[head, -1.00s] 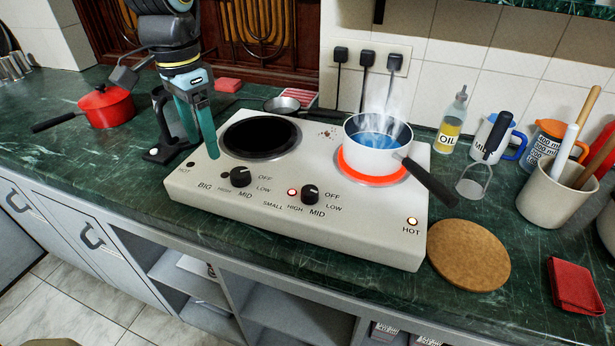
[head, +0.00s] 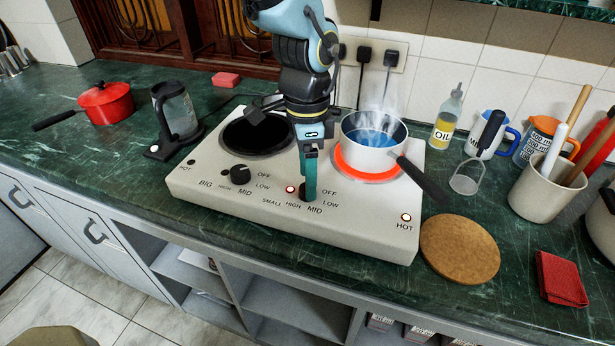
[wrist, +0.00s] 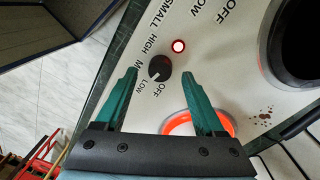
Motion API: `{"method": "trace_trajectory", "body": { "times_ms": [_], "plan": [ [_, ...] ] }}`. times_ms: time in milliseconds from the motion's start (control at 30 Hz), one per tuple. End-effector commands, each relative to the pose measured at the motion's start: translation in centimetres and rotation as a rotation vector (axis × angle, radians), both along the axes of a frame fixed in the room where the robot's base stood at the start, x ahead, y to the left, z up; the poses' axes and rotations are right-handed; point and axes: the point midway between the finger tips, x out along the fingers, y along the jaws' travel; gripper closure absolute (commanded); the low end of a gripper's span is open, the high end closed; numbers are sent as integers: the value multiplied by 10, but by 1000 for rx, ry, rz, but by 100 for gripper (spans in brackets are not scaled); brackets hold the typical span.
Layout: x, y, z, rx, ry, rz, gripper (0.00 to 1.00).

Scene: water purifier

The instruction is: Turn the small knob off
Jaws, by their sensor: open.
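The small knob (wrist: 160,68) is black and round, with a light mark, on the cooktop's front panel. In the wrist view it lies between the spread green fingertips of my gripper (wrist: 160,76), with a gap on each side. The mark points toward the lower left; I cannot tell the exact setting. In the head view my gripper (head: 310,198) hangs over the small knob and mostly hides it. The cooktop (head: 240,205) is cream. The red indicator light (wrist: 179,46) is lit. The small burner (head: 350,170) glows red under a steaming white pot (head: 370,157).
The big knob (head: 240,174) is left of my gripper, before the dark big burner (head: 243,139). The pot's black handle (head: 422,180) reaches toward the front right. A round cork board (head: 459,248) lies right of the cooktop.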

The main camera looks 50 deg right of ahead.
Motion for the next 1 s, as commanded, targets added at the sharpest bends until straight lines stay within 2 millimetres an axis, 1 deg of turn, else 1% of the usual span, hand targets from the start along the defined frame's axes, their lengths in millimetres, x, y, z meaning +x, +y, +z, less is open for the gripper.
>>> {"method": "trace_trajectory", "body": {
  "times_ms": [100,200,500,1000],
  "plan": [
    [0,1,-12,1,0,0,29],
    [-1,1,-18,1,0,0,29],
    [0,1,-20,-1,-1,1,29],
    [0,1,-20,0,0,1,85]
  ]
}}
